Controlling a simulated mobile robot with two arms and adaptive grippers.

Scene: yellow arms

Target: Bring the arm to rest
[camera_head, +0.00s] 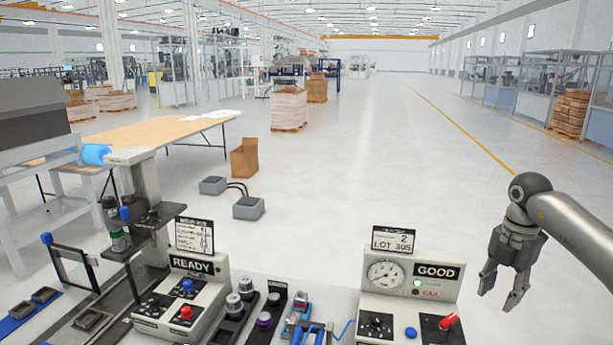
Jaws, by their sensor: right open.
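My right arm (579,232) comes in from the right edge. My right gripper (502,291) hangs at its end with the fingers pointing down. The fingers are apart and nothing is between them. It is to the right of the test box (452,291) with the round gauge, the GOOD label and a red-handled switch, and does not appear to touch it. My left gripper does not show.
A READY control box (213,291) with blue and red buttons stands left of centre, by a dark press stand (147,212). Several small fixtures line the bench between the boxes. A wooden table (160,132) stands behind. Open floor lies beyond the right gripper.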

